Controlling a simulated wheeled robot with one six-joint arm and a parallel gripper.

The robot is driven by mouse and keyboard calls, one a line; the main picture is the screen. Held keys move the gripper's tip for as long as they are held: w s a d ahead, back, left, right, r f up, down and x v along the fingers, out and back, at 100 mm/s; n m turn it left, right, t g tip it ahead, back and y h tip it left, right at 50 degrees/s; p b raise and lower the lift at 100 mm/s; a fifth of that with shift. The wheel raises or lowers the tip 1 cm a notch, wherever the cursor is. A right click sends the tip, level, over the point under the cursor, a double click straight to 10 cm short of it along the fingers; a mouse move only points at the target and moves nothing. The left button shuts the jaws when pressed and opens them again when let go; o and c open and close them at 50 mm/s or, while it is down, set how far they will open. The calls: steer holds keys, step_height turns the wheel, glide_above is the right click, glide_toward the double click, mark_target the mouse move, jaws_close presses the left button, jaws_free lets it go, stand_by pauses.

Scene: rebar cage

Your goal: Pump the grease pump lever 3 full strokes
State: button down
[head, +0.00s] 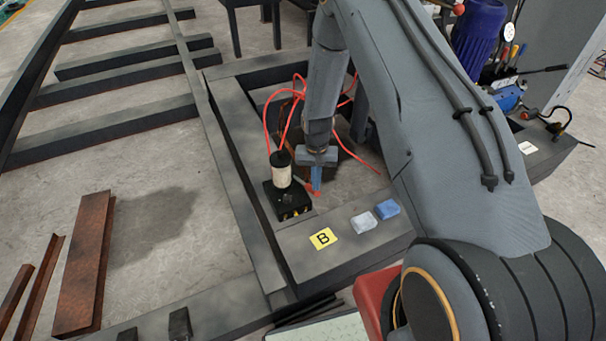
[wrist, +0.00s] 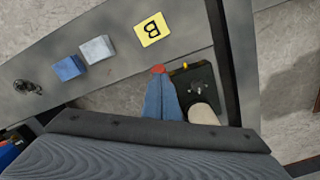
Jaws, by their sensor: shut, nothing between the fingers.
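The grease pump (head: 282,176) is a black box with a pale cylinder, a black cap and red hoses, standing on the dark frame. In the wrist view its black base (wrist: 200,78) is at the right of the fingers. The lever's red knob (head: 317,193) shows beside the pump, and in the wrist view the knob (wrist: 158,68) shows just past the fingertips. My gripper (head: 316,186) points down with its blue fingers shut and empty, close above or touching the knob; I cannot tell which. The fingers (wrist: 161,85) hide most of the lever.
A yellow "B" label (head: 323,238), a white block (head: 364,222) and a blue block (head: 387,208) are on the frame's front beam. Red hoses (head: 268,125) loop behind my gripper. A blue device (head: 509,97) with a black handle stands at the right. Rusty steel lies on the left floor.

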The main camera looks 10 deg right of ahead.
steer(key=w+r, duration=0.3)
steer(key=r, duration=0.2)
steer(key=shift+w+a+r+p, duration=0.2)
steer(key=shift+a+r+p, duration=0.1)
steer(key=shift+a+p, duration=0.05)
steer(key=shift+s+f, duration=0.1)
stand_by(0.3)
steer(key=shift+s+d+f, duration=0.1)
steer(key=shift+s+f, duration=0.3)
steer(key=shift+f, duration=0.05)
steer(key=shift+s+f, duration=0.45)
steer(key=shift+f, duration=0.05)
steer(key=shift+s+d+f, duration=0.1)
steer(key=shift+s+f, duration=0.35)
steer(key=shift+f, duration=0.1)
stand_by(0.4)
